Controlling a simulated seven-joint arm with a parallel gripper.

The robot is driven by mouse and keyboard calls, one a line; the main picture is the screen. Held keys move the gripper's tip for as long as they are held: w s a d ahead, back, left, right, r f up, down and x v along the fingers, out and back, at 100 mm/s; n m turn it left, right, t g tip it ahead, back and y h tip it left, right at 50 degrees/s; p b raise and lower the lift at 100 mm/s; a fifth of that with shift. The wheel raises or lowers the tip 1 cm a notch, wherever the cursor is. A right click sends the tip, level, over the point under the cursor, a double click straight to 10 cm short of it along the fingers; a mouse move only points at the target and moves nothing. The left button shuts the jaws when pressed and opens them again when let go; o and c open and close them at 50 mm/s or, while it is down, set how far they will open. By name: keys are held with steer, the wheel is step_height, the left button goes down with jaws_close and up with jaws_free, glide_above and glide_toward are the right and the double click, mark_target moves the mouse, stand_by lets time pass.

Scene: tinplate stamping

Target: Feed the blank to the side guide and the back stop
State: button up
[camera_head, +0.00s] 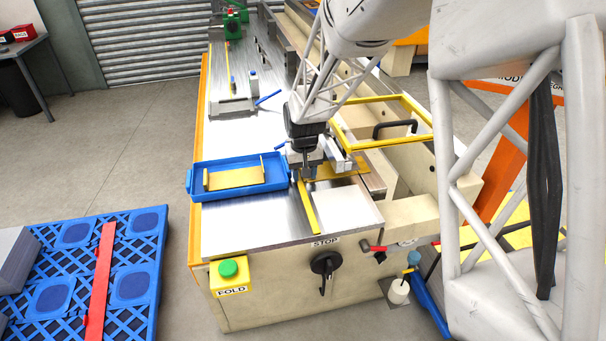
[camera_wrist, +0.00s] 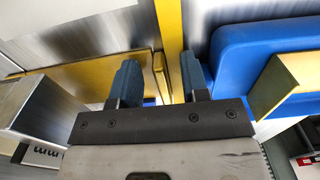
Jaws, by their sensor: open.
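A flat brass-yellow blank (camera_head: 350,171) lies on the steel bed to the right of my gripper, partly under metal parts; it also shows at the left of the wrist view (camera_wrist: 70,82). A narrow yellow strip, apparently the side guide (camera_head: 307,208), runs along the bed and shows in the wrist view (camera_wrist: 169,25). My gripper (camera_head: 304,177) is open and low over the bed at the strip's far end. In the wrist view its two blue-grey fingertips (camera_wrist: 160,78) stand either side of a small yellow upright edge; contact is unclear. I cannot make out the back stop.
A blue tray (camera_head: 192,184) holding a yellow piece (camera_head: 235,178) with raised ends stands close left of my gripper. A yellow guard frame (camera_head: 378,99) with a black handle is at the right. The near bed (camera_head: 260,222) is clear.

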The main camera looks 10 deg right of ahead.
mark_target(324, 227)
steer(key=shift+d, duration=0.15)
steer(key=shift+s+d, duration=0.2)
steer(key=shift+s, duration=0.15)
steer(key=s, duration=1.7)
steer(key=shift+s+r, duration=0.2)
steer(key=shift+r, duration=0.05)
step_height(324, 227, up, 4)
steer(key=shift+r, duration=0.25)
steer(key=shift+s+a, duration=0.3)
steer(key=shift+a, duration=0.75)
steer(key=shift+s+a, duration=0.3)
steer(key=shift+a, duration=0.8)
steer(key=shift+s+a, duration=0.3)
steer(key=shift+a, duration=0.75)
steer(key=s+a, duration=0.2)
steer(key=a, duration=0.3)
steer(key=shift+s+a, duration=0.3)
steer(key=shift+s, duration=0.05)
steer(key=shift+r, duration=0.1)
